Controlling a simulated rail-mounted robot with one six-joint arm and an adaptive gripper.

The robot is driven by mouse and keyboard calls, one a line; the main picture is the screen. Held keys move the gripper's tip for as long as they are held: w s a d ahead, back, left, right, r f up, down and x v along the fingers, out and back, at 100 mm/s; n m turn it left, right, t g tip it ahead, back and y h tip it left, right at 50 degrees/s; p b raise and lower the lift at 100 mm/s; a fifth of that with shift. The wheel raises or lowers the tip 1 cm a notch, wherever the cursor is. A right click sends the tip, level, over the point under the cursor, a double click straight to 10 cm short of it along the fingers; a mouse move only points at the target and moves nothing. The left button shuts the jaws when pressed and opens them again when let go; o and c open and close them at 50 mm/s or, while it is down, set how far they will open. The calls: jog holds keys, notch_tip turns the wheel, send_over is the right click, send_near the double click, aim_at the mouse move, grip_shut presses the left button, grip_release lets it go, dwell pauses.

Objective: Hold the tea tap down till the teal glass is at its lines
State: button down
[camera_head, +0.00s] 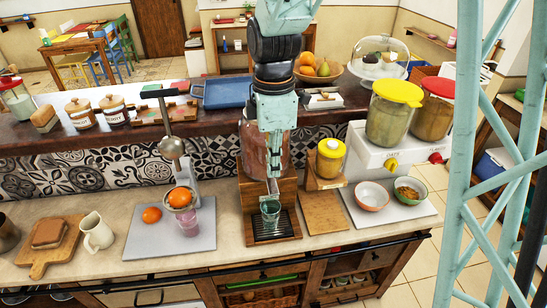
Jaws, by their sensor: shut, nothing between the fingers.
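The teal glass (270,209) stands upright on the dark drip tray (277,228) of a wooden stand, below the tap. The tea dispenser (254,158) is a large glass jar of reddish-brown tea on that stand, partly hidden behind my arm. My gripper (273,178) points down in front of the jar, with its fingers shut and empty, right at the tap above the glass. The tap is mostly hidden by the fingers, so I cannot tell whether they press it. The lines on the glass and its level are too small to read.
A citrus press (171,147) with oranges and a pink glass (208,215) stands left. A yellow-lidded jar (330,158) stands close on the right, above a bare wooden board (323,212). Two bowls (371,196) (409,190) and a white dispenser (368,157) are farther right.

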aim_at(274, 191)
jog(key=shift+f, duration=3)
